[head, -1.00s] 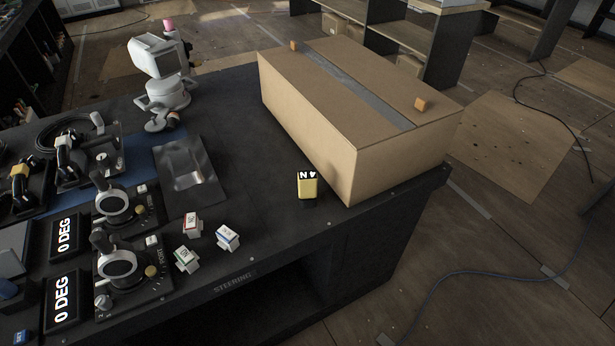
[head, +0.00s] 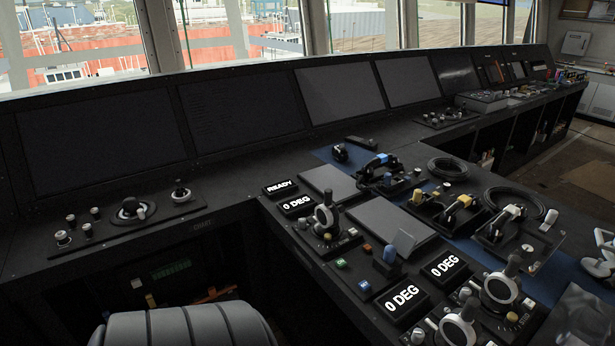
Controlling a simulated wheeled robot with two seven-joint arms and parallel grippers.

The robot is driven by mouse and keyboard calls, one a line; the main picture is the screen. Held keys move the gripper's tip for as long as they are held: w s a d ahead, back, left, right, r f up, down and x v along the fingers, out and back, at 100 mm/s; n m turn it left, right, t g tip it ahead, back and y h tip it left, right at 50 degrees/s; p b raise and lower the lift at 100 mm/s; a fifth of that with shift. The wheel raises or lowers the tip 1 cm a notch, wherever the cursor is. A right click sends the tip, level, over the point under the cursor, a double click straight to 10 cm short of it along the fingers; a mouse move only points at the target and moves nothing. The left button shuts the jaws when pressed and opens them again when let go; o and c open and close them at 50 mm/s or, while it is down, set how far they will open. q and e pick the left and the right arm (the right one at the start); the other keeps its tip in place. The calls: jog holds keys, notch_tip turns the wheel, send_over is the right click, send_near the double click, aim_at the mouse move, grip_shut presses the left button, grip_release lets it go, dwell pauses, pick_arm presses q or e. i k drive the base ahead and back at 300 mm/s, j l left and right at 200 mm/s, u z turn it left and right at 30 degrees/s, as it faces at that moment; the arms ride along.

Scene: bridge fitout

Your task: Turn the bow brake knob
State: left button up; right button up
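No label reading bow brake can be made out in the head view, so I cannot tell which knob is the bow brake knob. A left panel holds several small knobs (head: 62,238), a round dial with a lever (head: 131,209) and a black knob (head: 180,193). On the right console stand a thruster-like lever (head: 325,217) and two similar levers (head: 500,288) (head: 458,328) at the lower right. Neither of my grippers is in view.
Displays read READY (head: 280,187) and 0 DEG (head: 297,203). Dark screens (head: 241,108) line the back under the windows. A grey chair back (head: 185,328) stands at the bottom left, close to the console. Bare counter lies between the left panel and the right console.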

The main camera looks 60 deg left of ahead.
aim_at(302, 222)
jog(key=u, duration=2)
